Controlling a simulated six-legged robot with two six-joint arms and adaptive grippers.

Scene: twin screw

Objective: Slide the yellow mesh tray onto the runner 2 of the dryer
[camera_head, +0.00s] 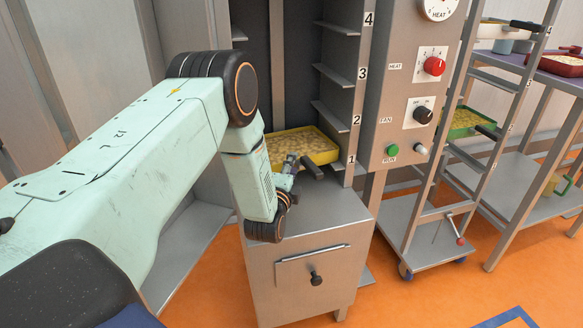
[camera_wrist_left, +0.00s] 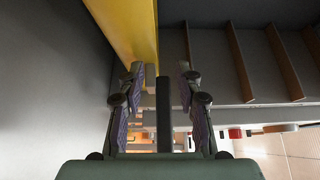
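The yellow mesh tray (camera_head: 324,157), filled with pale pieces, is in the lower part of the open dryer, by the label 1. Its dark handle (camera_head: 312,168) sticks out toward me over the grey cabinet top. The runner 2 (camera_head: 329,116) is a bare metal ledge above the tray, by the label 2. My left gripper (camera_head: 292,166) is at the tray's front, beside the handle. In the left wrist view, its two fingers (camera_wrist_left: 163,100) stand apart on either side of the dark handle, with gaps showing. The yellow tray wall (camera_wrist_left: 128,28) is just beyond. My right gripper is out of view.
Higher ledges (camera_head: 333,74) in the dryer look empty. The control panel (camera_head: 404,80) with knobs stands right of the opening. A grey cabinet (camera_head: 312,255) is below. At right are a wheeled rack (camera_head: 425,235) and a table with more trays.

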